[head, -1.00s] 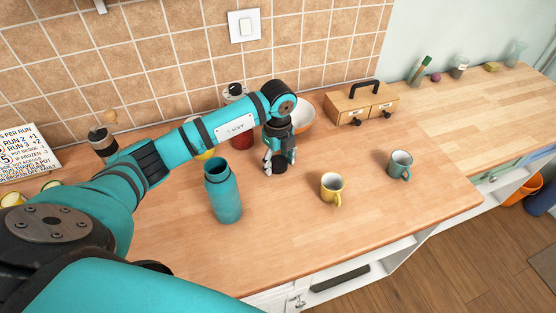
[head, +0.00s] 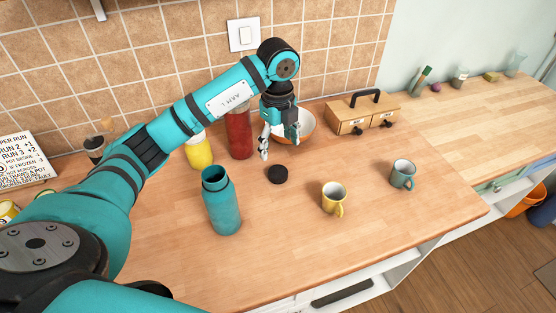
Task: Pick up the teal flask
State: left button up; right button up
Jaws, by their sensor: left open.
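The teal flask (head: 222,205) stands upright and uncapped on the wooden counter, left of centre in the head view. A small black lid (head: 278,174) lies on the counter to its right. My left gripper (head: 279,155) is open and empty, pointing down above the counter, behind and to the right of the flask, and apart from it. It is just beyond the black lid and in front of an orange-and-white bowl. My right gripper is not in view.
A yellow bottle (head: 199,150) and a red bottle (head: 239,132) stand behind the flask. The bowl (head: 305,127) and a wooden drawer box (head: 360,115) are at the back. A yellow mug (head: 332,197) and a teal mug (head: 402,174) stand right. The front counter is clear.

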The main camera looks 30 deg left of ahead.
aim_at(218, 192)
jog(key=k+l, duration=0.5)
jog(key=k, duration=0.15)
jog(key=k+l, duration=0.5)
jog(key=k, duration=0.15)
